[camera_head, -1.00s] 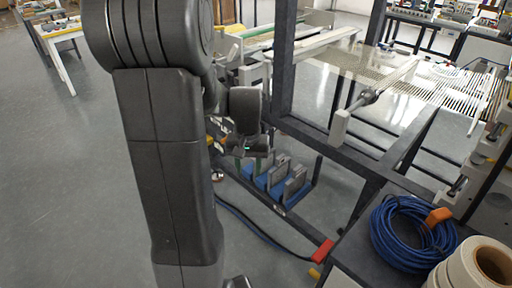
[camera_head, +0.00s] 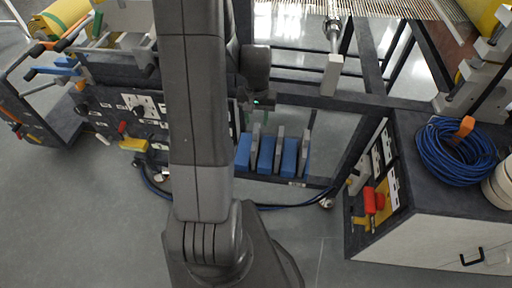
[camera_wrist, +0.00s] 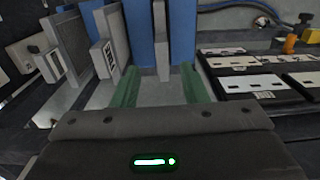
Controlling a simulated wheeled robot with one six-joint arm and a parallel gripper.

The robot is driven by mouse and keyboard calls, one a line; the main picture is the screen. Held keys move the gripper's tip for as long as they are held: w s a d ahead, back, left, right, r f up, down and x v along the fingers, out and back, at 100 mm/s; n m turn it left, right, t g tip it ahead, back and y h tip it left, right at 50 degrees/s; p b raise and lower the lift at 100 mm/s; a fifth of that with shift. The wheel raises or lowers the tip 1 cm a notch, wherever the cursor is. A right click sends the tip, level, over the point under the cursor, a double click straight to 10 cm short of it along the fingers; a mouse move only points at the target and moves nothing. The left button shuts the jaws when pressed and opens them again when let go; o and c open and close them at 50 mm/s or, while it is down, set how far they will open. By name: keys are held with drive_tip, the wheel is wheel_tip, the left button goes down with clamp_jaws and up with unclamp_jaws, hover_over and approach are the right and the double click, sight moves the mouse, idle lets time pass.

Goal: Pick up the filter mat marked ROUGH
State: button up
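Several thin grey upright mats stand in blue holders in a low rack (camera_head: 266,153) in the head view. In the wrist view, one grey mat (camera_wrist: 160,42) stands edge-on beyond my gripper, between blue holder walls. Another grey mat (camera_wrist: 105,45) with a small black-and-white label stands to its left. I cannot read ROUGH on any mat. My gripper (camera_wrist: 158,88) is open, with its two green fingers apart and nothing visibly held.
A dark panel with white labels (camera_wrist: 260,83) lies right of the fingers in the wrist view. A dark cabinet with a red handle (camera_head: 374,200) and a blue cable coil (camera_head: 455,150) stand at the right. A machine frame is above the rack. Grey floor (camera_head: 85,215) is clear at lower left.

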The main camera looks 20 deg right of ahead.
sight(256, 128)
drive_tip(key=shift+w+a+f, duration=0.1)
drive_tip(key=shift+f, duration=2.1)
clamp_jaws()
